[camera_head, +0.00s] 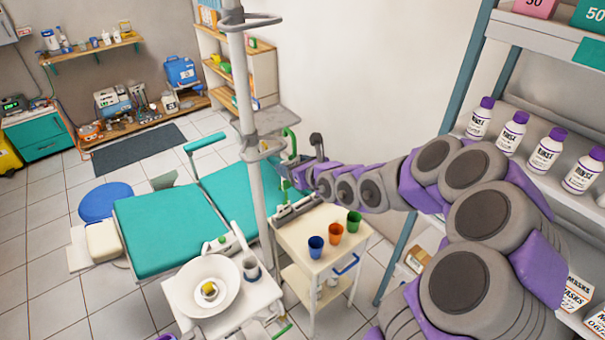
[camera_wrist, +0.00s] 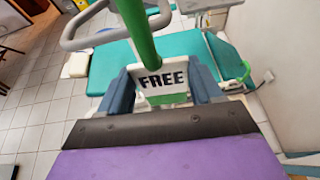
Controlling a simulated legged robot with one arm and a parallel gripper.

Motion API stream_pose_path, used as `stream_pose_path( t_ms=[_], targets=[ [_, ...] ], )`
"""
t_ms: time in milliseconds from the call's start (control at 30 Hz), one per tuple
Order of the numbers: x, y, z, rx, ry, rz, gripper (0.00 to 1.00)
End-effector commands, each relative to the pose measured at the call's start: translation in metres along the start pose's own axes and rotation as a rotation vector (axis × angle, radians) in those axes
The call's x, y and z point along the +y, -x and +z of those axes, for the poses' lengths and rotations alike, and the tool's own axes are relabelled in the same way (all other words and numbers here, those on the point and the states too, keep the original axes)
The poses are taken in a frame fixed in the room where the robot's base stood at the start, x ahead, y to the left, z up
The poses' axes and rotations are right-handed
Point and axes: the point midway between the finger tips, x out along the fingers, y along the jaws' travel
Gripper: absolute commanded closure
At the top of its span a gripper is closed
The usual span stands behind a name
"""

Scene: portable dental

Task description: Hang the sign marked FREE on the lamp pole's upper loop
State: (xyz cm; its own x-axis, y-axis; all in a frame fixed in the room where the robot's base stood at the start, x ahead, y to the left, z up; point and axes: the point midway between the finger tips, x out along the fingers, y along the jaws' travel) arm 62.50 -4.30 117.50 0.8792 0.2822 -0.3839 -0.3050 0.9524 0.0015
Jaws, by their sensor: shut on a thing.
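The sign marked FREE (camera_wrist: 163,82) is in the wrist view, a white plate with black letters and a green lower strip. A thick green hook (camera_wrist: 137,30) rises from it; the hook also shows in the head view (camera_head: 291,138). My gripper (camera_wrist: 163,92) is shut on the sign, one jaw on each side. In the head view my gripper (camera_head: 300,168) is just right of the pale lamp pole (camera_head: 255,110), near the lower loop's height. The upper loop (camera_head: 262,20) is near the picture's top, well above my gripper. A grey metal loop (camera_wrist: 72,42) lies left of the hook in the wrist view.
A white cart (camera_head: 345,250) with blue, orange and green cups (camera_head: 336,233) stands below my gripper. The teal dental chair (camera_head: 165,228) is behind the pole. A basin (camera_head: 202,287) is in front. Shelves with bottles (camera_head: 545,150) stand at the right.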

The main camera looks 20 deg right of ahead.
Motion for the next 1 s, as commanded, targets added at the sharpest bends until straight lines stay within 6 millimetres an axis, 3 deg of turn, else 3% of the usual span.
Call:
stream_pose_path(
  t_ms=[100,367,1000],
  targets=[
    [0.018,0.010,0.027,-0.004,0.007,-0.003,0.65],
    [0.046,0.026,0.067,-0.003,0.001,-0.009,0.65],
    [0.044,0.023,0.060,0.001,-0.004,-0.010,0.65]
  ],
)
